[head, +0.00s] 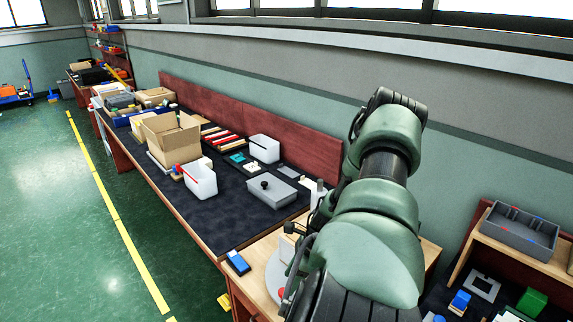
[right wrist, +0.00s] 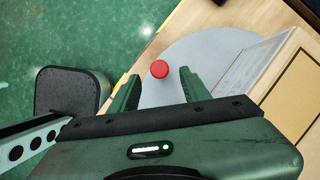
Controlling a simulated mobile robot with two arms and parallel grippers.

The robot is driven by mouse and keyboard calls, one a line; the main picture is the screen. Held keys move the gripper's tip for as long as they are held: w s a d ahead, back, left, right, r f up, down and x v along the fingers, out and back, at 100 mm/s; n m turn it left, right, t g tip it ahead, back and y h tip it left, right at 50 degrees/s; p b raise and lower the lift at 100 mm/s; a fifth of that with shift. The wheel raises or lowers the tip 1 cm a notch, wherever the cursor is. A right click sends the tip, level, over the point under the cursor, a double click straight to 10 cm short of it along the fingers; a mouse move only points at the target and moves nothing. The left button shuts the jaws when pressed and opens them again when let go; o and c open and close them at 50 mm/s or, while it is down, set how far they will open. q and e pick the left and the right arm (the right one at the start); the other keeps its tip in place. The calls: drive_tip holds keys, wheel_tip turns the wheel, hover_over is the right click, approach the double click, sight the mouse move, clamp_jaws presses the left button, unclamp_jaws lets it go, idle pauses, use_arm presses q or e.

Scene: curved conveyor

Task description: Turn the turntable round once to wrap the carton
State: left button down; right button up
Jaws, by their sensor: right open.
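The turntable (right wrist: 205,52) is a flat grey disc on a light wooden table. A red round knob (right wrist: 159,69) stands near its rim. In the head view a slice of the turntable (head: 274,274) and the red knob (head: 281,293) show left of my arm. The carton (right wrist: 291,88) stands on the disc at the right of the wrist view; only part of it shows. My right gripper (right wrist: 159,76) is open, with one finger on each side of the knob in the picture; I cannot tell if they touch it. My arm hides much of the turntable in the head view. My left gripper is out of view.
A blue and white block (head: 237,262) sits at the wooden table's left edge. A grey tray (head: 520,232) stands at right.

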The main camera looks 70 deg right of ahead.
drive_tip(key=v, duration=0.3)
drive_tip(key=shift+r, duration=0.15)
drive_tip(key=shift+a, duration=0.1)
idle(0.5)
